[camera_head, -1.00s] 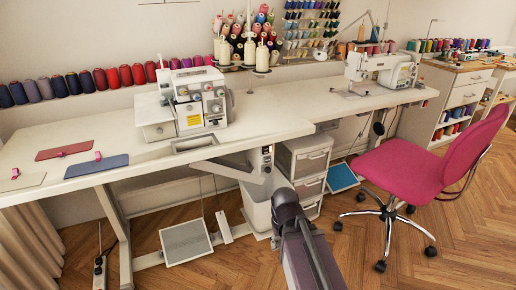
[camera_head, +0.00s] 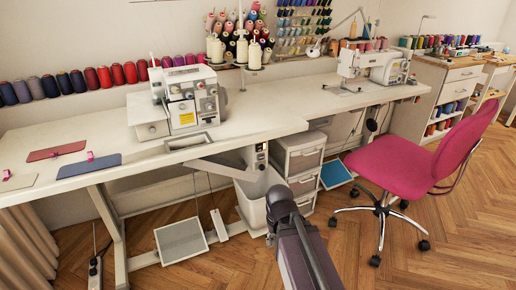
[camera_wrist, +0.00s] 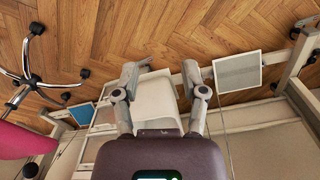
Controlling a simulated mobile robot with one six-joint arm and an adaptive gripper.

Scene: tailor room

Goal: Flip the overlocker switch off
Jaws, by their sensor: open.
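The white overlocker (camera_head: 188,98) stands on the long white table (camera_head: 255,125) in the head view, left of centre. A small switch box (camera_head: 261,157) with a dark part hangs under the table's front edge, above a white bin (camera_head: 254,200). I cannot make out the switch's position. My gripper (camera_wrist: 161,78) shows in the wrist view with its two fingers spread and nothing between them; the pale bin (camera_wrist: 157,100) lies beyond them. In the head view my dark arm reaches up toward the bin, and the fingers cannot be made out.
A pink chair (camera_head: 415,165) stands to the right. A drawer unit (camera_head: 304,160) is under the table beside the bin. A sewing machine (camera_head: 372,68) stands farther right. Floor between arm and chair is clear.

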